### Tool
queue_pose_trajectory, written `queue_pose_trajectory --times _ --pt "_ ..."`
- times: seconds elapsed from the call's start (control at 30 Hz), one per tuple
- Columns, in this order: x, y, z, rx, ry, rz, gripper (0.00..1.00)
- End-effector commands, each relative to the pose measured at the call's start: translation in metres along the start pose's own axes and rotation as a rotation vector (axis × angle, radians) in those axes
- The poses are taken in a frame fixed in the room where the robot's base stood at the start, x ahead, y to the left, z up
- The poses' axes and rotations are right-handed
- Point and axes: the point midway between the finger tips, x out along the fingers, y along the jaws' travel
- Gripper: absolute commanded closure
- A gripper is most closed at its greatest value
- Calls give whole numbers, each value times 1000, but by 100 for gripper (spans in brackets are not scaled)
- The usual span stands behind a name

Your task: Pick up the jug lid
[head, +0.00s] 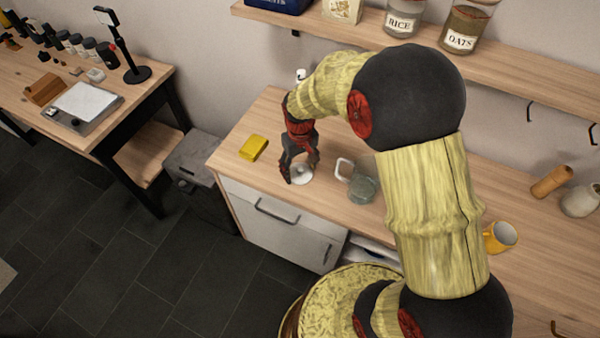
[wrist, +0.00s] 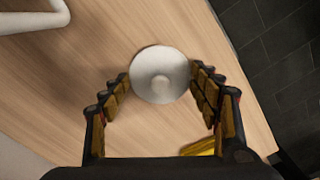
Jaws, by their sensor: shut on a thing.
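The jug lid is a white round disc with a small knob. It shows in the head view (head: 302,175) over the left part of the counter and in the wrist view (wrist: 158,73) between my fingertips. My gripper (head: 301,174) points down, with a finger on either side of the lid, shut on its edges; the fingers also show in the wrist view (wrist: 163,76). I cannot tell whether the lid touches the counter. The glass jug (head: 362,189), with a white handle, stands just right of my gripper. Part of the handle shows in the wrist view (wrist: 30,18).
A yellow block (head: 253,148) lies left of my gripper, near the counter's (head: 235,162) left end. A yellow mug (head: 500,237) stands further right, beyond my arm. A shelf with jars (head: 463,28) runs above the counter. The counter's front edge is close to the lid.

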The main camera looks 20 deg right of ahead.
Motion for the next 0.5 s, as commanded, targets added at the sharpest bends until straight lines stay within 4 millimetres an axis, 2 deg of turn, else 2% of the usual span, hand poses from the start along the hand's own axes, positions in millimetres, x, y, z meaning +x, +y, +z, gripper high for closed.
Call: queue_pose_trajectory --times 0.27,0.5 --pt "-1 0 0 0 0 0 55" --pt "-22 0 -1 0 3 1 55"
